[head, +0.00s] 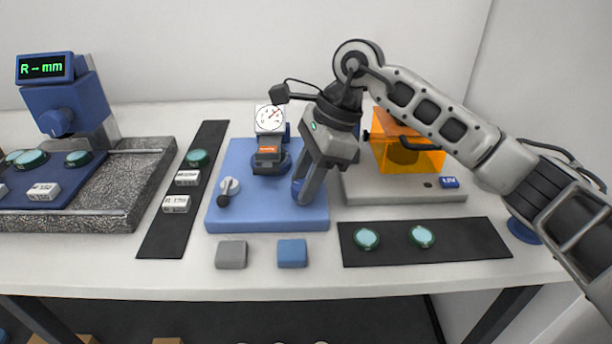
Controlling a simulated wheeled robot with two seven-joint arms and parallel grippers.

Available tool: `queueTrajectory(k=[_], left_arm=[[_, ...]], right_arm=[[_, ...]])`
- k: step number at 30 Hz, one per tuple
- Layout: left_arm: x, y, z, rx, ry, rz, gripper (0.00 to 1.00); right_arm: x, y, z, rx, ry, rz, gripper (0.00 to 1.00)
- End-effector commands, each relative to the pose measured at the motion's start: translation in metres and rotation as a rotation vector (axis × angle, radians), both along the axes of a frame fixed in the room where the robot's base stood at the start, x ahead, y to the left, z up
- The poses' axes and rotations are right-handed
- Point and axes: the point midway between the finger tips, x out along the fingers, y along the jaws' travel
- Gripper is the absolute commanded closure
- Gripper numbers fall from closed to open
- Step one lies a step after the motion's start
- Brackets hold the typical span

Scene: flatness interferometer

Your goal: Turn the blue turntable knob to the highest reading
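The blue turntable knob (297,191) is on the right part of a blue base plate (267,221), partly covered by my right gripper (306,198). My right gripper points down at the knob, and a grey finger lies across its right side. My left gripper is not in view.
A white knob with a black lever (228,188) is on the plate's left. Grey (231,254) and blue (292,253) blocks lie in front. Dark mats with lenses (421,237) flank the plate. An orange box (402,158) stands right; a display device (45,68) stands left.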

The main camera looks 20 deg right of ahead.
Motion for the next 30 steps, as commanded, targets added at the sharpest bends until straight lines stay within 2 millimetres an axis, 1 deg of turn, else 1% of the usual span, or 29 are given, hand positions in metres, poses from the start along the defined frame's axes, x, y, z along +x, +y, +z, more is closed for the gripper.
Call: queueTrajectory(k=[5,11,19,25,30], left_arm=[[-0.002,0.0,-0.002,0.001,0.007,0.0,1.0],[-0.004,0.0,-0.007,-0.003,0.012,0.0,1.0],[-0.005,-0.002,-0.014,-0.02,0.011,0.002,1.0],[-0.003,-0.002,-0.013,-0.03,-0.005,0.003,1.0],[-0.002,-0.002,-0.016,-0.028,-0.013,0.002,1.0]], right_arm=[[0.0,0.0,0.0,0.0,0.0,-0.005,0.89],[-0.001,-0.001,-0.001,-0.002,0.0,-0.058,0.89],[-0.002,-0.001,-0.002,-0.002,-0.002,-0.237,0.89],[-0.002,0.0,-0.001,-0.001,-0.003,-0.391,0.89],[-0.003,0.0,-0.001,-0.001,-0.003,-0.501,0.89]])
